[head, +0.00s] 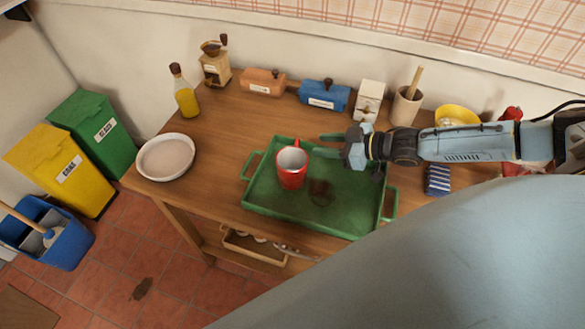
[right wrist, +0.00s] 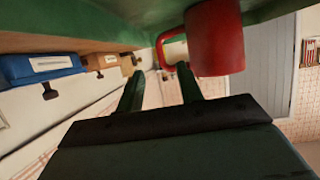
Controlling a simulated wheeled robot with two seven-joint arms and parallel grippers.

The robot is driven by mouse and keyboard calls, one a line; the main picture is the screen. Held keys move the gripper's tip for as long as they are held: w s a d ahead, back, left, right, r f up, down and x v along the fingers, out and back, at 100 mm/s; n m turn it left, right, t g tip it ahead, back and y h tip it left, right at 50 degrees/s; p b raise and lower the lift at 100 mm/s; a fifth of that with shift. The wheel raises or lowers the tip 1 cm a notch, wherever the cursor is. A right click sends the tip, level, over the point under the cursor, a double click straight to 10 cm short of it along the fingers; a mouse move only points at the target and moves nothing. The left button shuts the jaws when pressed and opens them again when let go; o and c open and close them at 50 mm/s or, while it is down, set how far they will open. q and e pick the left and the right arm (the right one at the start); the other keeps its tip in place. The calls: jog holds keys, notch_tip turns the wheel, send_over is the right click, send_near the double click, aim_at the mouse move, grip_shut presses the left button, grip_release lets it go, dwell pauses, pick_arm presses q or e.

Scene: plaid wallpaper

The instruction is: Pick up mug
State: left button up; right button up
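A red mug (head: 291,169) with a pale inside stands upright in a green tray (head: 300,218) on the wooden table. Its handle is at the upper right, toward my right gripper. My right gripper (head: 325,145) is open, above the tray's back edge, just right of the mug and apart from it. In the right wrist view the two green fingers (right wrist: 158,88) are spread with nothing between them. The mug (right wrist: 215,40) and its handle (right wrist: 168,50) show beyond the fingertips. My left gripper is out of view.
Behind the tray stand an orange box (head: 263,83), a blue box (head: 324,96), a grinder (head: 215,66), an oil bottle (head: 186,94) and a utensil pot (head: 405,107). A white plate (head: 165,158) is at left, a yellow bowl (head: 456,116) at right. A dark stain (head: 320,192) marks the tray.

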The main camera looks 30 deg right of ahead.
aim_at(294, 162)
jog(key=shift+b+x, duration=0.4)
jog(key=shift+x, duration=2.6)
jog(key=shift+s+f, duration=0.1)
grip_shut()
